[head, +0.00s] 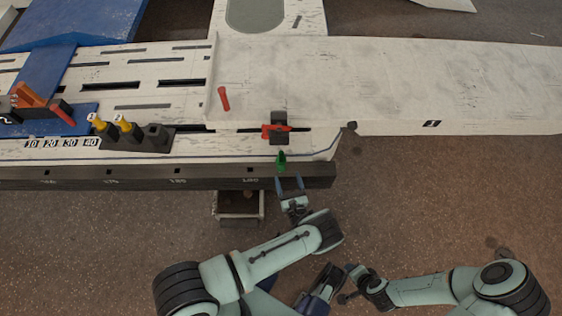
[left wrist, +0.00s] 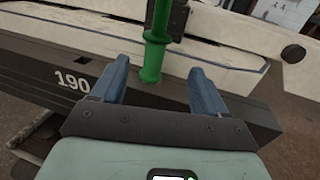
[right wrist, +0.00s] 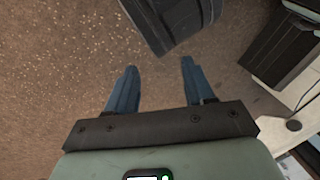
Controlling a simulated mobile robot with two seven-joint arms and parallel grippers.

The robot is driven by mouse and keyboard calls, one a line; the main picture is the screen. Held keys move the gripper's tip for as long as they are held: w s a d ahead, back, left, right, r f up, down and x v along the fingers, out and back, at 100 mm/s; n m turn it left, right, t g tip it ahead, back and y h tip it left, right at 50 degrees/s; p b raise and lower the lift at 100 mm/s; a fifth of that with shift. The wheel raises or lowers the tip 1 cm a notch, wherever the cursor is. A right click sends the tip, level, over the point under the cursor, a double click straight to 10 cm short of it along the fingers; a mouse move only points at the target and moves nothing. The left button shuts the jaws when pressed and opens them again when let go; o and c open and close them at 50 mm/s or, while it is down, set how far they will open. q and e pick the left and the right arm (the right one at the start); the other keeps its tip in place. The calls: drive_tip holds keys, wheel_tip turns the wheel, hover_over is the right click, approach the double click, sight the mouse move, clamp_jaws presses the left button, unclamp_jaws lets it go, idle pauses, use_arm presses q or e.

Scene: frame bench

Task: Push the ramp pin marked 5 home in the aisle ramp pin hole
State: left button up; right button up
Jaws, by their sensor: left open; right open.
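I cannot make out the pin hole.
The pale aisle ramp (head: 400,85) reaches right from the bench. A red peg (head: 224,98) and an orange-red handle (head: 274,128) lie near its left end. Yellow pieces (head: 124,124) stand in dark holders at left. A box (head: 238,206) sits below the bench edge.

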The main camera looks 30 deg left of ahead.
sight(282, 166)
use_arm(q)
drive_tip(key=x, duration=0.3)
drive_tip(key=shift+a, duration=0.1)
drive_tip(key=x, duration=0.2)
drive_tip(key=b+x, duration=0.1)
drive_tip(key=x, duration=0.1)
drive_tip(key=shift+s+a+r, duration=0.15)
drive_tip(key=shift+a, duration=0.1)
drive_tip(key=shift+w+a, duration=0.4)
drive_tip(key=shift+r, duration=0.1)
drive_tip(key=c, duration=1.3)
use_arm(e)
drive_tip(key=shift+w+d+f+t, duration=0.15)
drive_tip(key=shift+w+d+f, duration=0.15)
drive_tip(key=shift+w, duration=0.15)
drive_tip(key=shift+w+d+f+t, duration=0.15)
drive_tip(key=shift+w+f, duration=0.15)
drive_tip(key=shift+w, duration=0.15)
